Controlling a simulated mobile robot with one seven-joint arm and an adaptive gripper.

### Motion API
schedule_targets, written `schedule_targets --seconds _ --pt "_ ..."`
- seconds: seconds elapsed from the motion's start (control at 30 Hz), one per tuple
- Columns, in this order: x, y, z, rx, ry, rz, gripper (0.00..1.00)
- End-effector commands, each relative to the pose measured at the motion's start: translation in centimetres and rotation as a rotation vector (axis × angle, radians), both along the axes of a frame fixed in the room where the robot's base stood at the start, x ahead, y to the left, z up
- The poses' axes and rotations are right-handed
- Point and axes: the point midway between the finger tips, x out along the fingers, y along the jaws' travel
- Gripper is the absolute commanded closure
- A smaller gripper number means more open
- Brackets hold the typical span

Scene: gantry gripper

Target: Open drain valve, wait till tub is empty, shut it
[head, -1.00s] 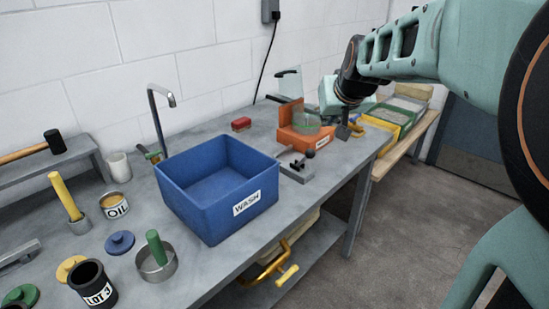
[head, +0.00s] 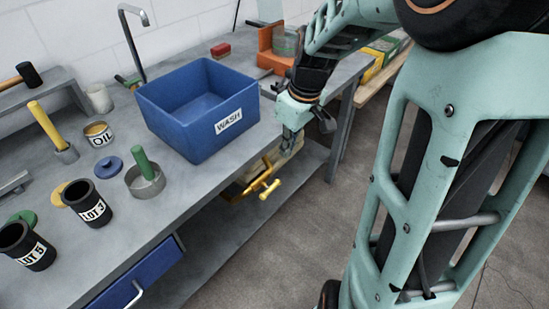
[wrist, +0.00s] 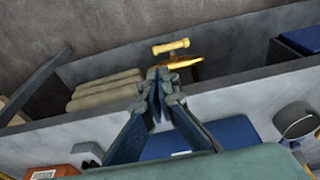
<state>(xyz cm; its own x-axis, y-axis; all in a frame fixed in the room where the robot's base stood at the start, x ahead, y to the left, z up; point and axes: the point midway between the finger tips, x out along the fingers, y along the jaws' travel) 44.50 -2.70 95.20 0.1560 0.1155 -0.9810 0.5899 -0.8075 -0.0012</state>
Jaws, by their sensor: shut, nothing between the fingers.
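The blue tub (head: 165,125) marked WASH stands on the grey bench; whether it holds water is hard to tell. A yellow valve handle (head: 268,190) on a yellow pipe sticks out below the bench's front edge, under the tub. It also shows in the wrist view (wrist: 170,47), just beyond the fingertips. My gripper (head: 287,150) points down in front of the bench edge, right of the tub and a little above the handle. Its fingers (wrist: 158,78) are closed together and empty, apart from the handle. Which way turns the valve is not shown.
A tap (head: 135,30) stands behind the tub. Black pots (head: 85,203), a grey dish (head: 146,182) and an oil tin (head: 98,134) crowd the bench's left. Pale sacks (wrist: 105,90) lie on the lower shelf. The floor in front is clear.

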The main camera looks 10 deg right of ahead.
Motion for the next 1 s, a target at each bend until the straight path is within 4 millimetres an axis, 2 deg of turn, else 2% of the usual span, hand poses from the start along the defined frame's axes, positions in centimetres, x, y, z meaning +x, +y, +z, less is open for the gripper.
schedule_targets --seconds 0.17,0.4,0.6,0.8,1.0 --pt "0.3 0.4 -2.6 0.002 0.004 0.001 1.0" --pt "1.1 1.0 -7.8 0.003 0.003 0.0 1.0" --pt "1.8 1.3 -11.3 0.001 0.001 -0.001 1.0" --pt "2.1 1.5 -13.0 0.0 0.0 -0.002 1.0" --pt "2.3 1.5 -13.4 -0.001 -0.003 -0.004 1.0"
